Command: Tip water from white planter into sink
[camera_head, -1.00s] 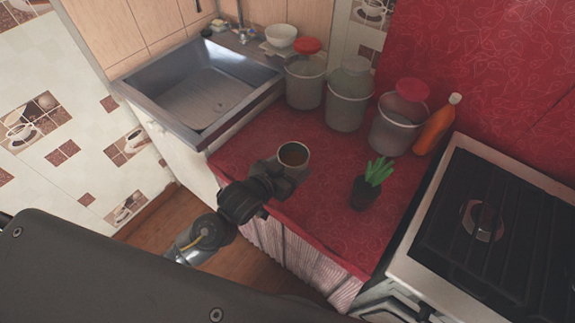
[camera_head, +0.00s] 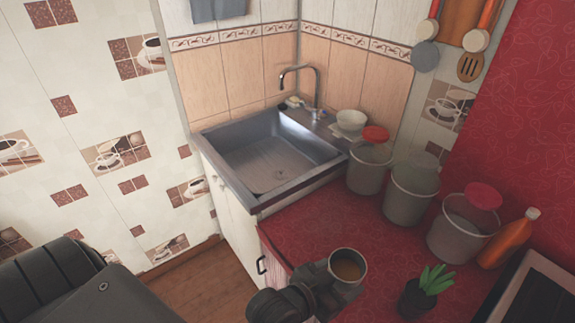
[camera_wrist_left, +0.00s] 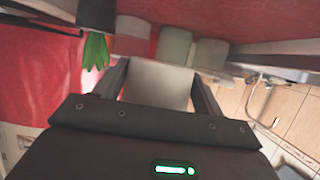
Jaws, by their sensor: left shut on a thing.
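The white planter (camera_head: 347,267) shows as a pale round pot with brownish contents at its open top. My left gripper (camera_head: 338,284) is shut on it, above the red counter and near its front edge. The planter looks roughly upright in the head view. In the left wrist view, the planter's pale side (camera_wrist_left: 158,84) fills the space between the two dark fingers (camera_wrist_left: 160,88). The metal sink (camera_head: 268,160) is up and left of the planter, with its basin open and a curved faucet (camera_head: 315,85) behind it. My right gripper is not in view.
Several grey buckets line the back of the red counter (camera_head: 318,222), the nearest to the sink being this one (camera_head: 367,172). A dark potted plant (camera_head: 425,292) stands right of the planter. An orange bottle (camera_head: 510,238) and the stove (camera_head: 540,295) are at the right. A white bowl (camera_head: 351,120) sits beside the sink.

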